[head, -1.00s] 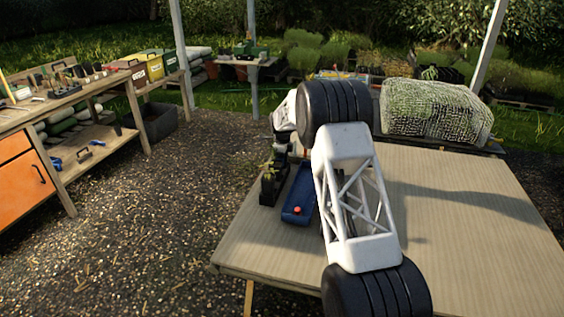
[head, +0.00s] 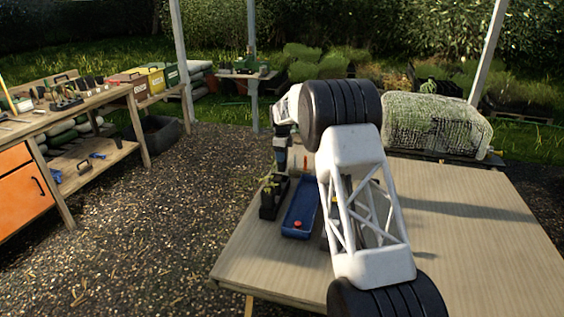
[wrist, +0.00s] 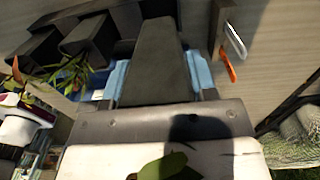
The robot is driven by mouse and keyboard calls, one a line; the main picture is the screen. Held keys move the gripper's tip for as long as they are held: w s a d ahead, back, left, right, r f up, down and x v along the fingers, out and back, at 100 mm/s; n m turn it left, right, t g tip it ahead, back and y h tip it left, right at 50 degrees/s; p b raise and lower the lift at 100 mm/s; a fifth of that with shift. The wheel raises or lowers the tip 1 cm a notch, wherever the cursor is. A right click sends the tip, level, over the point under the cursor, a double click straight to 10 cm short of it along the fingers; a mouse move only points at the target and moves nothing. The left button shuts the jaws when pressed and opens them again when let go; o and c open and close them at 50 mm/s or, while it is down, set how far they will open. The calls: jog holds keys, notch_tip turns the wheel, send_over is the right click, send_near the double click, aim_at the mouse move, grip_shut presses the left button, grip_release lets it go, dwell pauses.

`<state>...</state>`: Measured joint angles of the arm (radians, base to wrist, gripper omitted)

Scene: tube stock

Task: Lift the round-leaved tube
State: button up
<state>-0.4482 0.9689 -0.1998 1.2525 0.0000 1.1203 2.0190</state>
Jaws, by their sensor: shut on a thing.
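In the wrist view, my gripper (wrist: 157,78) has light-blue pads on both sides of a dark grey tapered tube (wrist: 155,62). The pads are shut on it. A rounded green leaf (wrist: 165,166) shows at the bottom of this view, close to the camera, over a white part. Other dark tubes (wrist: 90,36) with narrow green and reddish leaves stand at the upper left, apart from the held one. In the head view, my gripper (head: 283,160) is small, beside the black rack (head: 268,210), and mostly hidden by my arm. The held tube cannot be made out there.
A blue tray (head: 300,205) with a red spot lies right of the rack. The table's right side (head: 470,230) is clear. A netted bale (head: 435,125) stands behind the table. An orange item (wrist: 227,65) lies on the table in the wrist view.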

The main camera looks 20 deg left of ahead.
jog(key=shift+r, duration=0.4)
dwell(0.4)
